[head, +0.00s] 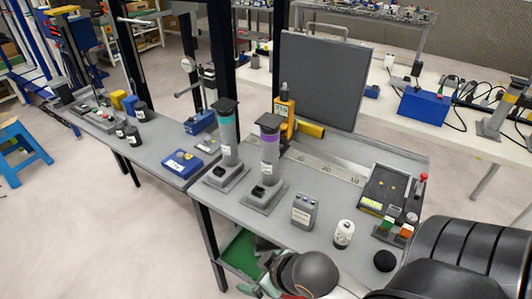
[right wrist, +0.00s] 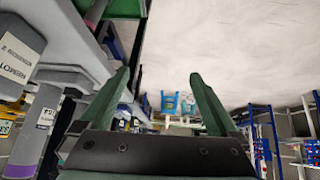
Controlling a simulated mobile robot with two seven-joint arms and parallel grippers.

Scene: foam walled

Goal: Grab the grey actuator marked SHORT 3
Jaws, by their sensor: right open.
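Two upright grey actuators with square dark tops stand on the bench, one with a teal band (head: 226,137) and one with a purple band (head: 269,158). I cannot read SHORT 3 on either of them. My right gripper (head: 262,281) is low at the bench's front edge, below and apart from the actuators. In the right wrist view its green fingers (right wrist: 165,95) are open with nothing between them. A purple-banded grey post (right wrist: 25,145) shows at lower left there. My left gripper is not seen.
A grey box with a white label (head: 304,211), a white canister (head: 343,234) and a black ball (head: 385,261) stand near the front edge. A dark upright panel (head: 322,80) and a yellow device (head: 286,112) are behind the actuators. A blue box (head: 183,163) is left.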

